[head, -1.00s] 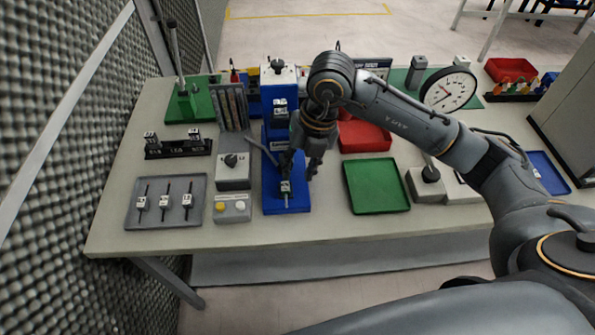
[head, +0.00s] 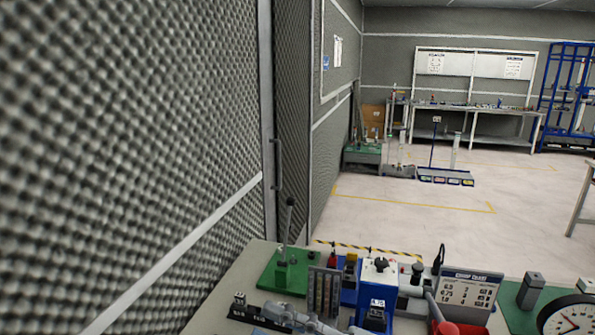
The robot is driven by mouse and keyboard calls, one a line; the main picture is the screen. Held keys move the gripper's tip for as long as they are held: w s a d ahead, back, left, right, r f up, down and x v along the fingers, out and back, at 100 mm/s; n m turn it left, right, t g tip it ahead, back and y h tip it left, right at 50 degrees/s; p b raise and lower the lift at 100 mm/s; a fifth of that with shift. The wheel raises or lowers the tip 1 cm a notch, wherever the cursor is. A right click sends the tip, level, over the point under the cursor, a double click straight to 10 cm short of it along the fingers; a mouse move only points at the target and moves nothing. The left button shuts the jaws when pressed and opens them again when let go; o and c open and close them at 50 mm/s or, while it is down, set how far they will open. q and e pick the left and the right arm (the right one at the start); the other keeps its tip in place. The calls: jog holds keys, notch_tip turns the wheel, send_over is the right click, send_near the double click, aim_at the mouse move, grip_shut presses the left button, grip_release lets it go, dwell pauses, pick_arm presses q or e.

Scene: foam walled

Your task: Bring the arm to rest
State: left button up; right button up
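Neither of my grippers can be made out in the head view, so I cannot see whether they are open or shut. A light grey jointed shape (head: 305,318) crosses the bottom edge in front of the blue press unit (head: 378,280). I cannot tell whether it is part of an arm of mine. The lower part of the bench, where the blue press base and trays stand, is below the picture.
A foam wall (head: 120,150) fills the left side. The bench (head: 232,292) shows along the bottom, with a green lever stand (head: 284,272), a price-like sign board (head: 468,295) and a dial gauge (head: 572,318). Open floor (head: 410,215) lies beyond, with far workbenches (head: 475,112).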

jog(key=w+d+m+t+h, duration=0.8)
jog(key=d+m+t+h, duration=0.35)
jog(key=m+t, duration=0.55)
jog(key=d+f+m+g+h, duration=0.3)
jog(key=d+f+m+h, duration=0.5)
jog(key=f, duration=0.2)
jog(key=s+d+f+m+g+h, duration=0.1)
jog(key=s+f+g, duration=0.2)
jog(key=f, duration=0.3)
jog(key=s+d+f+m+g, duration=0.1)
jog(key=s+d+f+g, duration=0.1)
jog(key=f, duration=0.4)
jog(key=s+d+f+m+g+h, duration=0.1)
jog(key=s+f+g, duration=0.4)
jog(key=f, duration=0.1)
jog(key=shift+s+d+f+h, duration=0.2)
jog(key=shift+s+d+h, duration=0.1)
jog(key=shift+d+h, duration=0.1)
jog(key=s+a+f+g+y, duration=0.1)
jog(key=s+f+g, duration=0.5)
jog(key=s, duration=0.6)
notch_tip(320, 180, down, 28)
jog(key=s+g, duration=0.1)
jog(key=s, duration=0.1)
jog(key=s+d+f+g+b, duration=0.1)
jog(key=s+d+f, duration=0.1)
jog(key=s+f, duration=1.3)
jog(key=shift+s+d+f+n, duration=0.3)
jog(key=shift+s+d, duration=0.1)
jog(key=shift+s, duration=0.05)
